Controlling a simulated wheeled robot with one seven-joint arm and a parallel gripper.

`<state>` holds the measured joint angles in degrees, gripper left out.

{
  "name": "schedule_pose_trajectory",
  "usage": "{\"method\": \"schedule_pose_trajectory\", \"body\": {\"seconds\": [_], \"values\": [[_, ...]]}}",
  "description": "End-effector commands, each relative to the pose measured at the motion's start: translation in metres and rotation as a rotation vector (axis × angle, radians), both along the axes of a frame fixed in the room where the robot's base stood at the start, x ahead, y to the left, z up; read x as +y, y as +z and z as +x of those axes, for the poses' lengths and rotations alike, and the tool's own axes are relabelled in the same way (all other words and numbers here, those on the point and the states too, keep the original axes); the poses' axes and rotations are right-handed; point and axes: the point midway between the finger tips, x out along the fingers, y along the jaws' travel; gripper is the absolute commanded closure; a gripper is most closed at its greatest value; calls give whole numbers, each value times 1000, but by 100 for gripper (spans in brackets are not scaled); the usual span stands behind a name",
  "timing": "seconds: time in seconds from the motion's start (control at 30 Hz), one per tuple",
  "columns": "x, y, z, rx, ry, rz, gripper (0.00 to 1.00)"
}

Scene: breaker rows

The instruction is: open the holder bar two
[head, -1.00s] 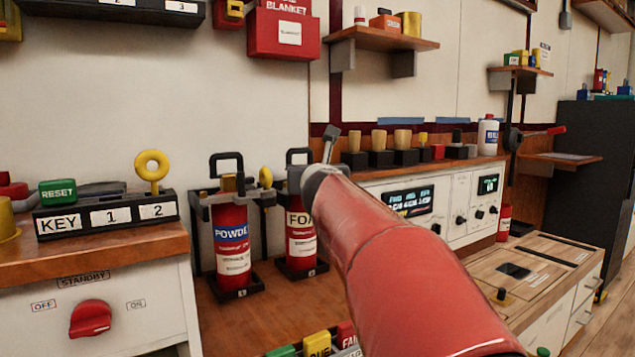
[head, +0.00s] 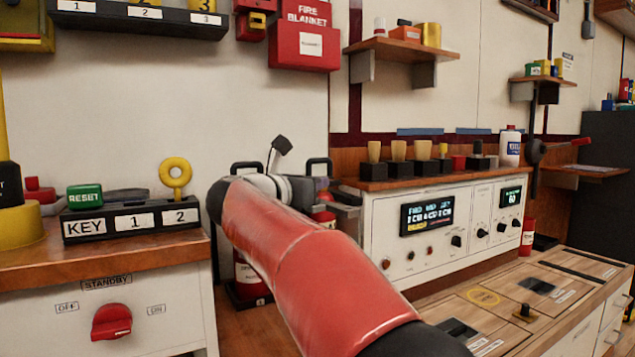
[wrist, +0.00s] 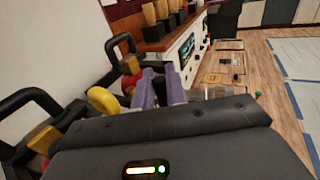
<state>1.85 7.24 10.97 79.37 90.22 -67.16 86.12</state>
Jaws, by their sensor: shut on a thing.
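My gripper (head: 318,188) is at the second extinguisher holder (head: 347,200), with my red arm crossing in front. In the wrist view, its purple fingers (wrist: 158,88) are close together beside the red extinguisher of holder two (wrist: 130,82) and its black loop handle (wrist: 120,48). The fingers are shut on holder bar two, which is mostly hidden between and behind them. How far the bar is swung cannot be told. The holder one extinguisher (head: 248,275) stands to the left, partly behind my arm.
A key rack (head: 130,222) and a red standby knob (head: 111,322) are on the left cabinet. A white control panel (head: 440,225) stands right of the holders, with several stampers above. A wooden-topped counter (head: 500,310) is at lower right.

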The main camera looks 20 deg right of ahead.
Motion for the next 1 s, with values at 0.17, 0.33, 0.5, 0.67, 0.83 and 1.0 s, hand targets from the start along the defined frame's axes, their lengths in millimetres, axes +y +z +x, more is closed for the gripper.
{"method": "schedule_pose_trajectory", "body": {"seconds": [0.17,0.33,0.5,0.67,0.83,1.0], "values": [[3,2,1,-4,-9,-5,100],[3,2,1,-4,-10,-5,100],[2,2,1,-4,-10,-5,85],[2,2,0,-3,-11,-4,68],[2,1,0,-2,-13,-3,68],[1,10,0,-3,-14,-2,68]]}}
